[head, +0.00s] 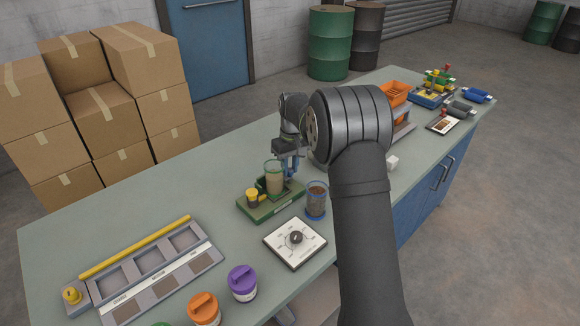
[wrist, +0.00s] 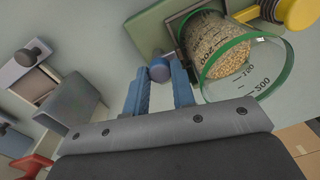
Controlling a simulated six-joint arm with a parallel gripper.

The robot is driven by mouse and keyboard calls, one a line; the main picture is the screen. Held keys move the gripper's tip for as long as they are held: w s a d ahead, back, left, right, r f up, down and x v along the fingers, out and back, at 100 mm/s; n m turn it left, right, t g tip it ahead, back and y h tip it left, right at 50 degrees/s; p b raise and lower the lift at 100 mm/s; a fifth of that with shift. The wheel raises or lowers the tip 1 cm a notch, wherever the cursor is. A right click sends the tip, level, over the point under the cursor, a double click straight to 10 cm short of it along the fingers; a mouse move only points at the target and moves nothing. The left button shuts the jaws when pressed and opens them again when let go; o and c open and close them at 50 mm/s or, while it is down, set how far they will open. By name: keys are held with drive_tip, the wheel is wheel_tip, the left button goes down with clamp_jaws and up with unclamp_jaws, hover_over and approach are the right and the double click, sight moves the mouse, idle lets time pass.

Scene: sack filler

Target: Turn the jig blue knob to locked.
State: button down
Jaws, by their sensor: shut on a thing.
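The jig (head: 262,212) is a green block on the bench, with a clear green-rimmed measuring cup (head: 275,180) standing in it. In the wrist view the cup (wrist: 235,65) holds tan grain and has printed marks. The blue knob (wrist: 159,70) sits at the jig's side, between the blue fingertips of my gripper (wrist: 160,80). My gripper (head: 290,172) is shut on the knob, close beside the cup. In the head view the knob is hidden by my gripper. I cannot read any locked mark or the knob's angle.
A yellow knob (head: 252,198) is on the jig's left. A blue-based cup of brown stuff (head: 316,200) and a white dial plate (head: 294,243) stand in front. A grey tray (head: 150,270) lies at left. Orange bins (head: 396,93) stand at right. The bench's back left is clear.

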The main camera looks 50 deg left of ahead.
drive_tip(key=c, duration=2.2)
unclamp_jaws()
drive_tip(key=shift+n, duration=0.3)
drive_tip(key=c, duration=1.2)
unclamp_jaws()
wheel_tip(320, 180, up, 17)
drive_tip(key=shift+w+r, duration=0.2)
drive_tip(key=shift+w, duration=0.2)
drive_tip(key=shift+f, duration=0.1)
hover_over(290, 169)
wheel_tip(290, 169, down, 13)
drive_tip(key=shift+r, duration=0.1)
